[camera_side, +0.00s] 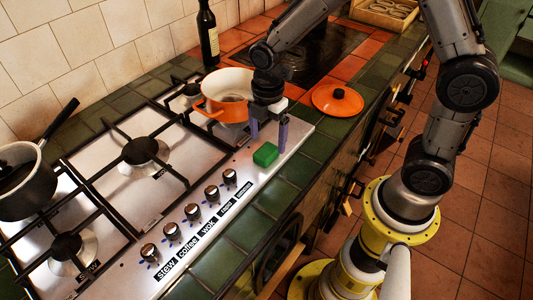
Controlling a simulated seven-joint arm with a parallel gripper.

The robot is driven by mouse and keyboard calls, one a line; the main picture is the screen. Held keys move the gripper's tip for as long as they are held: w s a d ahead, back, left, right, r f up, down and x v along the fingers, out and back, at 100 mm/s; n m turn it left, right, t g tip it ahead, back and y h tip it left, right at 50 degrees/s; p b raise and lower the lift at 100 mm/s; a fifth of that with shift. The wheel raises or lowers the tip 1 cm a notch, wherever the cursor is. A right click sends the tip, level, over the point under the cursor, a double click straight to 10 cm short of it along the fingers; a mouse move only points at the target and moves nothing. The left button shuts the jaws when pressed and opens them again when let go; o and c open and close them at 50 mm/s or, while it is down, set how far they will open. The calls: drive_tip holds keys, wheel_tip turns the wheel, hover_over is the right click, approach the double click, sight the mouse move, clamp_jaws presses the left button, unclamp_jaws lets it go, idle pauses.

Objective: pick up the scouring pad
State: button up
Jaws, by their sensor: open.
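The scouring pad (265,154) is a small green block. It lies on the steel hob near its right edge, to the right of the row of knobs. My gripper (268,139) points down right above the pad, with one finger on the left and one on the right. The fingers are apart and nothing is held between them. The pad sits just below the fingertips in the picture; I cannot tell whether they touch it.
An orange pot (215,112) stands on the hob behind my gripper. An orange lid (337,99) lies on the tiles to the right. A dark bottle (207,35) stands at the back. A grey saucepan (30,185) is at far left. Several knobs (190,212) line the hob's front.

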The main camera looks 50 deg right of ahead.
sight(266, 150)
wheel_tip(266, 150, down, 4)
drive_tip(key=shift+w, duration=0.15)
drive_tip(key=c, duration=1.4)
drive_tip(key=shift+r, duration=0.1)
drive_tip(key=shift+r, duration=0.55)
wheel_tip(266, 150, up, 2)
drive_tip(key=shift+r, duration=0.15)
drive_tip(key=s+r, duration=0.3)
drive_tip(key=s, duration=0.1)
drive_tip(key=s+d+r, duration=0.1)
drive_tip(key=s+r, duration=0.2)
drive_tip(key=s, duration=0.2)
drive_tip(key=s+r, duration=0.3)
drive_tip(key=s, duration=0.2)
drive_tip(key=shift+d+r, duration=0.25)
drive_tip(key=shift+d, duration=0.1)
